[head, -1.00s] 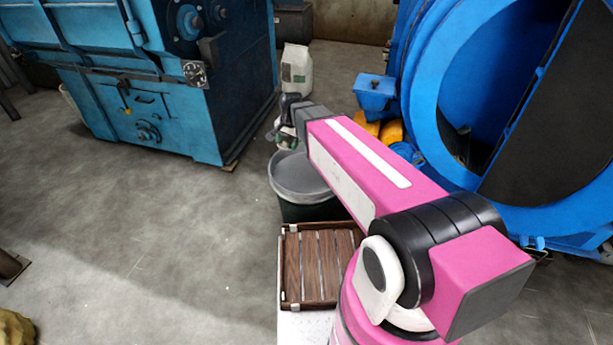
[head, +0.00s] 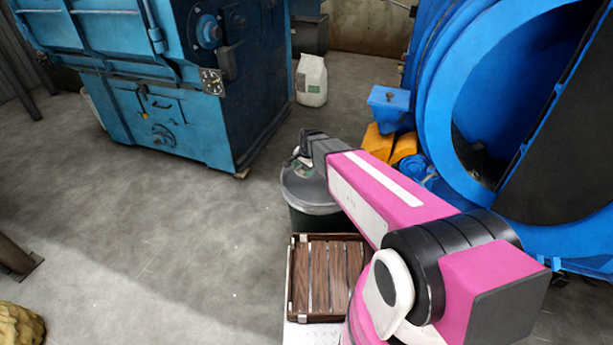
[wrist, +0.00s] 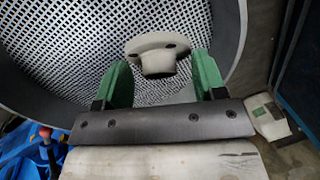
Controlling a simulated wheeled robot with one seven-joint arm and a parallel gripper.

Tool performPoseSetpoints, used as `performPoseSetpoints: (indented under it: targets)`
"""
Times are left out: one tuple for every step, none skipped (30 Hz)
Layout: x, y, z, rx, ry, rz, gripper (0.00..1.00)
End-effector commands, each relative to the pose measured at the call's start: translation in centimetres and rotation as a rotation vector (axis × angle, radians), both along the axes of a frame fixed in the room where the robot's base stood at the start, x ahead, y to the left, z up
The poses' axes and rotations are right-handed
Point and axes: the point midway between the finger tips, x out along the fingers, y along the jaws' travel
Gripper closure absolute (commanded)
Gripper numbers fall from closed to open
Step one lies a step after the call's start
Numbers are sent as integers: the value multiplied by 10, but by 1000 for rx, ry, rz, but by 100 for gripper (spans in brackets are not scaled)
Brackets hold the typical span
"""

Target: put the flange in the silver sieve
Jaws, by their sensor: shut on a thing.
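The flange is a pale off-white ring with a short hub and dark bolt holes (wrist: 158,50). In the wrist view it sits between the tips of my gripper's green fingers (wrist: 163,74), which are shut on it. Behind it is the round silver sieve (wrist: 40,100), with white mesh and a grey wall. The flange appears over the mesh; I cannot tell whether it touches it. In the head view the grey sieve (head: 318,208) tops a dark round drum. My gripper (head: 298,157) is small there, over the far side of the sieve, and the flange is not clear.
A brown slatted wooden crate (head: 327,278) stands in front of the drum. A large blue machine (head: 180,90) is at the left, and a round blue machine (head: 440,90) at the right. A white sack (head: 311,80) stands behind.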

Motion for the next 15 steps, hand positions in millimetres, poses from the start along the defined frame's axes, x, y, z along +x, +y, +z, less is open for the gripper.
performPoseSetpoints:
  targets:
    - [6,-5,-5,0,0,-1,66]
    - [8,-7,-6,0,0,-1,66]
    - [9,-9,-8,0,0,-1,66]
    - [10,-10,-9,0,0,-1,66]
    - [11,-11,-9,0,0,-1,66]
    - [11,-11,-10,1,1,0,66]
    - [11,-12,-12,1,1,0,66]
    - [11,-12,-13,1,1,0,66]
    - [11,-11,-17,1,1,0,66]
    - [11,-11,-20,1,1,0,66]
    - [12,-11,-23,1,1,0,66]
    - [12,-11,-29,1,1,0,66]
    - [12,-11,-33,1,1,0,66]
    - [12,-11,-38,0,2,0,66]
    - [11,-11,-44,1,2,0,66]
